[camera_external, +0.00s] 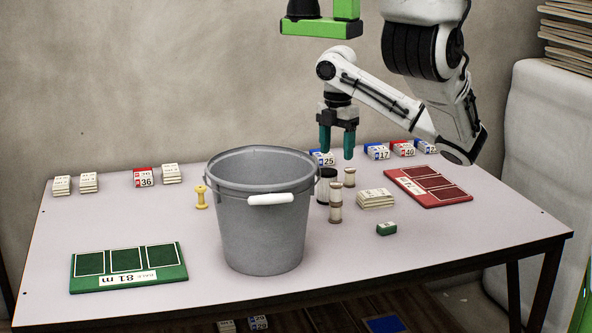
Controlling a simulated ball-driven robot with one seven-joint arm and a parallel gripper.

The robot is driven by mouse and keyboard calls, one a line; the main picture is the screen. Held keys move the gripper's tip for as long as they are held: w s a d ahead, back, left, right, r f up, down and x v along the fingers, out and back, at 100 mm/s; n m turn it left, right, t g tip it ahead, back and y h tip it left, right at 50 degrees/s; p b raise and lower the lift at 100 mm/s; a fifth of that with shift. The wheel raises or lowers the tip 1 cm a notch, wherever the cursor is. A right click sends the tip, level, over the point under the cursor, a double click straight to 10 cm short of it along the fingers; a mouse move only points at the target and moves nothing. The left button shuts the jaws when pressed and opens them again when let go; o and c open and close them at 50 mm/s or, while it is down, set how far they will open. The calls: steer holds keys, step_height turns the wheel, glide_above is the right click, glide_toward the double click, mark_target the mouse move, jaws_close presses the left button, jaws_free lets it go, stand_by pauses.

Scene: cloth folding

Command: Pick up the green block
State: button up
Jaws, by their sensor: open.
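The green block (386,229) is small and lies on the table at the right of the middle, with a pale label on its front face. My gripper (337,150) points down with its two teal fingers apart. It is open and looks empty. It is in the air above the back part of the table, behind and left of the green block and well apart from it. A blue-topped block marked 25 (323,159) shows behind the fingers.
A grey bucket (262,222) stands left of the green block. Dark and tan cylinders (335,208) and a pale stack (375,198) stand near the block. A red board (430,187) lies right, a green board (128,268) front left. The table's front right is clear.

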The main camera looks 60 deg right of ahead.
stand_by(0.6)
steer(key=w+d+r+m+t+p, duration=0.1)
steer(key=w+d+r+t+p, duration=0.1)
steer(key=d+r+p, duration=0.25)
steer(key=m+y+p, duration=0.4)
steer(key=p, duration=0.3)
glide_toward(387, 225)
steer(key=f, duration=0.1)
steer(key=f+b, duration=0.1)
steer(key=f, duration=0.1)
steer(key=shift+a+t, duration=0.4)
steer(key=shift+p+x, duration=0.3)
steer(key=shift+x, duration=2.45)
